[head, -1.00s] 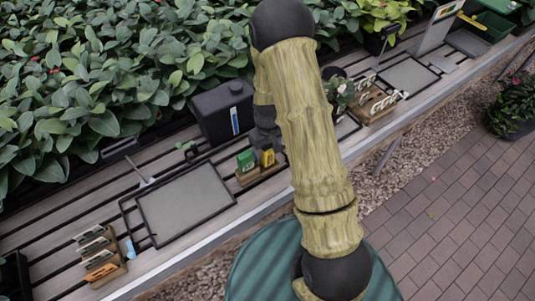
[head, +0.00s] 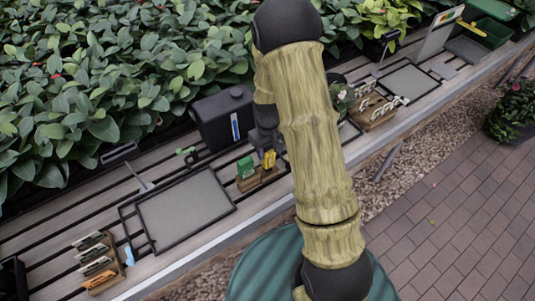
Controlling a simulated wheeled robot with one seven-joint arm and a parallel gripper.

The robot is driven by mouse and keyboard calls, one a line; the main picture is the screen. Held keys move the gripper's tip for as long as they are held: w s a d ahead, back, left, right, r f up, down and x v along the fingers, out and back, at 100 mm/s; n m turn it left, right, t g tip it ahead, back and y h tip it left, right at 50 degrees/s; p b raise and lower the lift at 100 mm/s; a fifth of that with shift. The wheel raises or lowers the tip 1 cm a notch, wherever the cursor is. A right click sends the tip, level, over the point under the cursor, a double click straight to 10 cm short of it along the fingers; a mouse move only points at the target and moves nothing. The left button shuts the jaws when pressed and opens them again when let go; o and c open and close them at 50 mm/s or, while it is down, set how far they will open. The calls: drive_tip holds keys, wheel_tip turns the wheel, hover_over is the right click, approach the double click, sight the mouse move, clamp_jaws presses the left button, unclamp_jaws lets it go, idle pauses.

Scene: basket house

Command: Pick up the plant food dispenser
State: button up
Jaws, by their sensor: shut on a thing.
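A small yellow item (head: 269,158), which I take to be the plant food dispenser, is at the right end of a small wooden holder (head: 262,182) on the slatted bench. My gripper (head: 267,151) is dark, partly hidden behind my arm, and shut on the yellow item. The item's lower end is close above the holder; I cannot tell whether it is fully clear of it. A green packet (head: 245,168) stands in the holder's left end.
A black canister (head: 222,117) stands behind and left of my gripper. A framed grey mat (head: 185,208) lies left of the holder. A wooden rack with tags (head: 98,265) is at lower left, and another wooden rack (head: 378,110) is to the right. Dense plants (head: 90,80) line the back.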

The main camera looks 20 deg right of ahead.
wheel_tip(320, 180, up, 7)
drive_tip(key=shift+r+b, duration=0.15)
drive_tip(key=shift+b, duration=0.2)
drive_tip(key=o, duration=0.6)
drive_tip(key=shift+c, duration=0.2)
drive_tip(key=c, duration=0.3)
drive_tip(key=shift+c, duration=0.2)
